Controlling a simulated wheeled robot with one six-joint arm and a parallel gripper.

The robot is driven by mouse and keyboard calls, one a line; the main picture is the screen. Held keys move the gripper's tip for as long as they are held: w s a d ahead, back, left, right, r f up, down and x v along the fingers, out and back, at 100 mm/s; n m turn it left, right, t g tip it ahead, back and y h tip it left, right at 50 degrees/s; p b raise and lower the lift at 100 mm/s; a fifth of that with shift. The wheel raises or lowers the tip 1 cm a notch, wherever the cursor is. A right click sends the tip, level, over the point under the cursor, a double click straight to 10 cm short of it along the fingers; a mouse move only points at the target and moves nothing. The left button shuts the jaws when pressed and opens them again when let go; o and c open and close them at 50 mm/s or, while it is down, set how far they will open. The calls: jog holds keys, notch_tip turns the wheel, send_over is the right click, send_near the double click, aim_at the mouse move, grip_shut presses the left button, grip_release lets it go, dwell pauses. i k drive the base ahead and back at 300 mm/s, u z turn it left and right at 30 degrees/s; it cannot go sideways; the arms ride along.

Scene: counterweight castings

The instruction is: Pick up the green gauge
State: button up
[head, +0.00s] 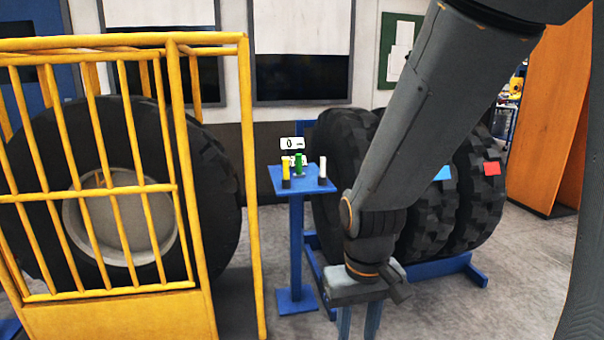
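The green gauge (299,164) stands upright on the small top of a blue pedestal stand (296,196), between a yellow gauge (286,167) on its left and a white gauge (322,169) on its right. My gripper (358,324) points down at the bottom of the view, lower in the picture and to the right of the stand. Its two fingers are apart with nothing visible between them. The fingertips are cut off by the lower edge of the view.
A yellow barred cage (178,180) stands left of the stand, before a large tyre (215,190). More big tyres (480,190) sit on a blue rack (455,268) behind my arm. A small white sign (291,143) shows above the gauges. Grey floor (500,300) is clear at the right.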

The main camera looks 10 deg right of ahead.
aim_at(298, 157)
jog(key=z, duration=0.8)
jog(key=i, duration=1.1)
jog(key=u, duration=0.6)
jog(key=i, duration=0.8)
jog(key=u, duration=0.75)
